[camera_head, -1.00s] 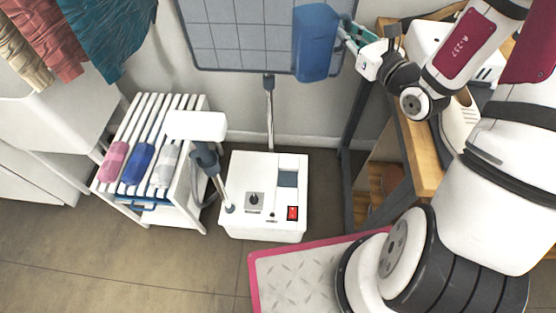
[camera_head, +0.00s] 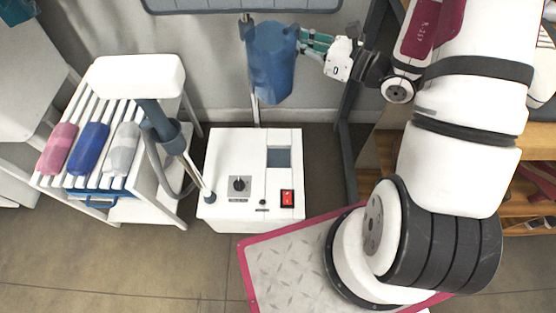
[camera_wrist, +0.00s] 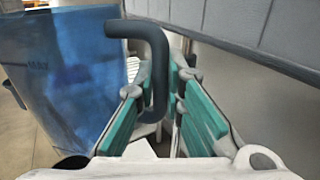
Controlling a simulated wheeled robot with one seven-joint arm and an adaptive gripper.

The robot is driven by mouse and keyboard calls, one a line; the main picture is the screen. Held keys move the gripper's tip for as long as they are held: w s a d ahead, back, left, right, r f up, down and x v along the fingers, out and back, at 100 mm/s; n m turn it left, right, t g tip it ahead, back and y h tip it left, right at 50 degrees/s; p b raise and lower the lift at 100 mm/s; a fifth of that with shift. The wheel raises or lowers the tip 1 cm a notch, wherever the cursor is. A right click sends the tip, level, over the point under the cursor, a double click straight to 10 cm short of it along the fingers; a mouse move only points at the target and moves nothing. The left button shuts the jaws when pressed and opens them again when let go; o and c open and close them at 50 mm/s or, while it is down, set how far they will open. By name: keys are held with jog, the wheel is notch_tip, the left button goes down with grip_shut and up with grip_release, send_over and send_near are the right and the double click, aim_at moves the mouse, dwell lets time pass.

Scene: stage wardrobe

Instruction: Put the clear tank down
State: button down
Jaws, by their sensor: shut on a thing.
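The clear tank (camera_head: 273,68) is a see-through blue container, held upright in the air above the back of the white steamer base (camera_head: 220,205). In the wrist view the tank (camera_wrist: 62,75) fills the left side, with its dark curved handle (camera_wrist: 150,50) running between the green finger pads. My gripper (camera_head: 303,42) comes from the right and is shut on the tank's handle. In the wrist view my gripper (camera_wrist: 158,100) has a pad on each side of the handle. The tank's underside and any seat behind the base are hidden or unclear.
A grey pole (camera_head: 249,60) rises behind the base, close to the tank. A white slatted rack (camera_head: 110,190) with pink, blue and grey rolls stands at left.

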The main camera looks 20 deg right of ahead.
jog(key=w+f+n+g+y+b, duration=0.2)
jog(key=f+b, duration=0.3)
jog(key=f, duration=0.8)
jog(key=w+a+f+n+g+y+b, duration=0.1)
jog(key=f+g+b, duration=0.4)
jog(key=f, duration=0.9)
jog(key=w+f+n+g+y+b, duration=0.2)
jog(key=w+f+n+g+b, duration=0.2)
jog(key=f, duration=1)
jog(key=shift+w+a+f+n+y+b, duration=0.15)
jog(key=shift+w+a+n+y+b, duration=0.2)
jog(key=shift+n+b, duration=0.35)
jog(key=shift+f, duration=0.15)
jog(key=c, duration=1.7)
grip_release()
jog(key=shift+d, duration=0.1)
jog(key=d, duration=0.2)
jog(key=d+p, duration=0.1)
jog(key=d, duration=0.1)
jog(key=s+d, duration=0.1)
jog(key=d, duration=0.2)
jog(key=shift+d+p, duration=0.1)
jog(key=shift+p, duration=0.25)
